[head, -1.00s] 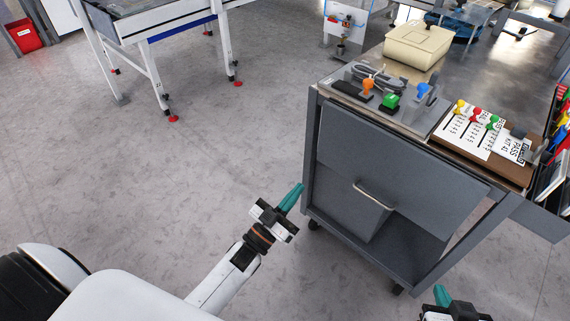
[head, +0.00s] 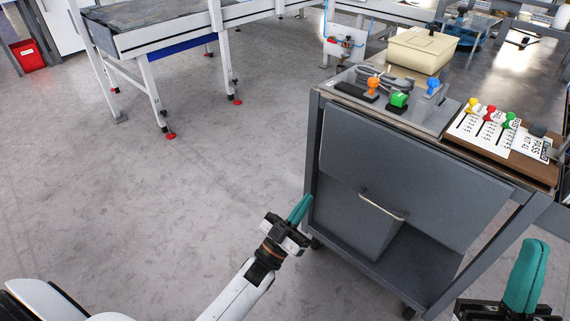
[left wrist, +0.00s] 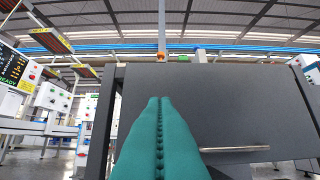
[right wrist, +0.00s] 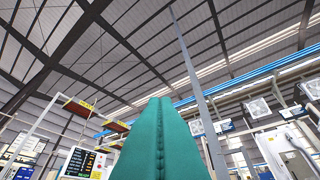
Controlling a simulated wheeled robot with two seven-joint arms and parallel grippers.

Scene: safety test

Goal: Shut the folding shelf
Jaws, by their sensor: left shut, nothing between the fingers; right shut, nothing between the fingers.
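The grey panel (head: 400,165) on the front of a grey cart hangs below the cart's top edge and tilts, with open space under its lower edge. I take it to be the folding shelf. A metal bar handle (head: 383,205) is on its lower part; the handle also shows in the left wrist view (left wrist: 235,149). My left gripper (head: 302,207) has teal fingers, shut and empty, beside the cart's left front post. In the left wrist view the panel (left wrist: 225,100) stands ahead of the fingers. My right gripper (head: 530,265) is shut and empty, pointing up at the lower right.
The cart's top (head: 440,110) holds a cream box (head: 422,50), coloured stamps, cables and a board with pins and papers (head: 500,135). A white-legged conveyor (head: 150,35) and a red bin (head: 28,55) stand at the back left. The floor left of the cart is clear.

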